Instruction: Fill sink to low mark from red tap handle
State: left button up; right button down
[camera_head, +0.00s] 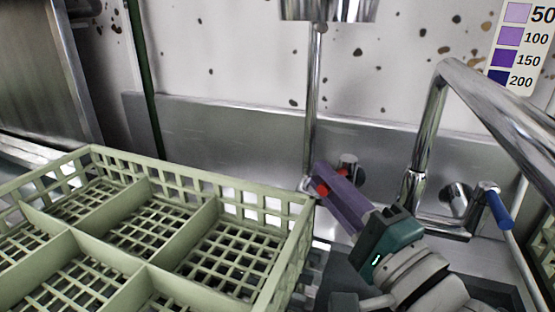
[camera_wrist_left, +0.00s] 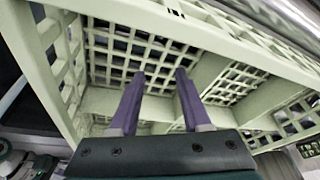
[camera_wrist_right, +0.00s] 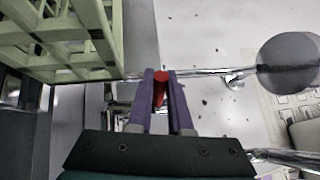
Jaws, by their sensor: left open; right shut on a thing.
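The red tap handle (camera_head: 323,188) is on the wall fitting left of the chrome spout. My right gripper (camera_head: 332,180) has its purple fingers shut on it; red shows at the fingertips. In the right wrist view the red handle (camera_wrist_right: 160,90) sits between the two fingers. The blue tap handle (camera_head: 499,210) is to the right, apart from the gripper. The chrome tap spout (camera_head: 425,135) rises between the handles. My left gripper (camera_wrist_left: 160,75) is open and empty, with the rack's lattice beyond its fingers. The sink's water level and low mark cannot be made out.
A pale green dish rack (camera_head: 190,178) with compartments fills the left front, close to my right gripper. A vertical chrome pipe (camera_head: 313,95) stands behind the red handle. A colour chart (camera_head: 515,45) hangs at top right on the speckled wall.

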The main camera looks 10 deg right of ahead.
pick_arm(q)
jog(key=shift+f+b, duration=0.55)
jog(key=shift+b, duration=0.1)
pick_arm(e)
jog(key=n+g+y, duration=0.1)
jog(key=y, duration=0.1)
jog(key=n+g+y, duration=0.1)
jog(key=y, duration=0.1)
jog(key=s+d+n+y, duration=0.1)
jog(key=y, duration=0.1)
jog(key=shift+s+d+n+g, duration=0.1)
jog(key=shift+n+g, duration=0.3)
jog(key=c, duration=0.8)
grip_release()
jog(key=shift+c, duration=0.2)
pick_arm(q)
jog(key=shift+r+p, duration=0.55)
jog(key=shift+r, duration=0.05)
pick_arm(e)
jog(key=v, duration=0.7)
jog(key=shift+s+d, duration=0.15)
jog(key=shift+s, duration=0.05)
